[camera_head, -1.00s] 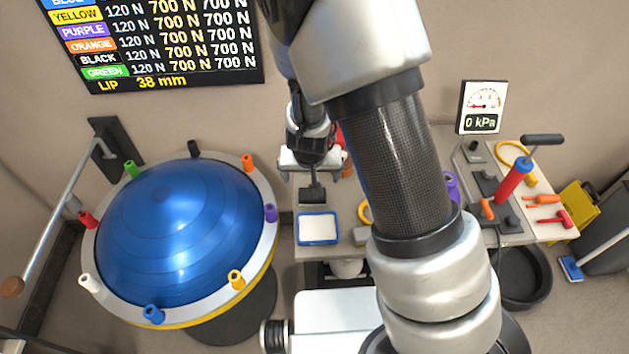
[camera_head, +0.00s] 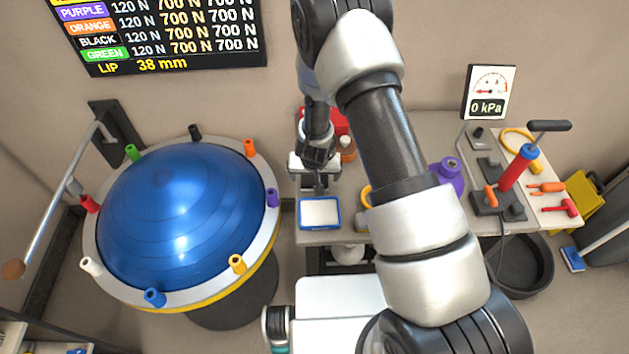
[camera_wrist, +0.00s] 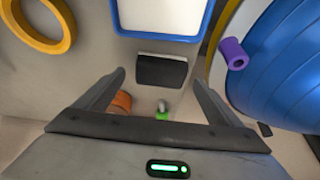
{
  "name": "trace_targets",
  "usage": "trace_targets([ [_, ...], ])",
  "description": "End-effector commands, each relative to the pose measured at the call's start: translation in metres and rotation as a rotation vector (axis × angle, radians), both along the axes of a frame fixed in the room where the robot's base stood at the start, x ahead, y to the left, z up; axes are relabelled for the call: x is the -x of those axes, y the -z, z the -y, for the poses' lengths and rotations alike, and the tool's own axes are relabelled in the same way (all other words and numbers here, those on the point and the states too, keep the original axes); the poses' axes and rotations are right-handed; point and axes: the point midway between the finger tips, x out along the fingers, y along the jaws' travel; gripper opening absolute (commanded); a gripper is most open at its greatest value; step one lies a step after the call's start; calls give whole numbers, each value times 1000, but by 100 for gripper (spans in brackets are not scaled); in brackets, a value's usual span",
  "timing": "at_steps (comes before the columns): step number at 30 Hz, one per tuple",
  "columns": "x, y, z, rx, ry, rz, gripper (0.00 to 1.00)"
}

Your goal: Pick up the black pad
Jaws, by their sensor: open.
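The black pad (camera_wrist: 162,71) lies flat on the grey table, close to the blue-rimmed white tray (camera_wrist: 165,15). In the wrist view my gripper (camera_wrist: 158,82) is open, with one finger on each side of the pad in the picture. Nothing is between the fingers that I can see held, and I cannot tell how high the tips are above the pad. In the head view my gripper (camera_head: 317,172) is over the table behind the tray (camera_head: 336,226), and it mostly hides the pad.
The blue dome (camera_head: 180,225) with coloured pegs stands left of the table. A yellow ring (camera_wrist: 40,45), an orange item (camera_wrist: 121,101) and a green item (camera_wrist: 162,115) lie nearby.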

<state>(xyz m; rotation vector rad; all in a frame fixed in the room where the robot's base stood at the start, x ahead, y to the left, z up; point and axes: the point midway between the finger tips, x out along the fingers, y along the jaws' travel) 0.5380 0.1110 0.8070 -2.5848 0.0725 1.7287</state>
Motion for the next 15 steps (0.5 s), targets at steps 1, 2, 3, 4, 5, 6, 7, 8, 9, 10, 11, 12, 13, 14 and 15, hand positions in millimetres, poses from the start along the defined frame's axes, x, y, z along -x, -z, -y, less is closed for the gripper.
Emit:
trace_targets([
  [1,-2,7,0,0,-1,-1,88],
  [2,-3,10,0,0,-1,-1,88],
  [3,-5,12,0,-1,-1,0,88],
  [4,-6,13,0,0,-2,0,88],
  [5,-6,14,0,0,-2,0,88],
  [6,-6,15,0,0,-2,0,88],
  [7,-6,15,0,0,-2,0,88],
  [8,-6,15,0,0,-2,0,88],
  [9,-6,14,0,0,-2,0,88],
  [10,-6,14,0,0,-2,0,88],
  [11,-6,14,0,0,-2,0,88],
  [12,-6,14,0,0,-2,0,83],
  [13,-6,14,0,0,-2,0,78],
  [14,-6,14,0,0,-2,0,73],
  [15,-6,14,0,0,-2,0,66],
])
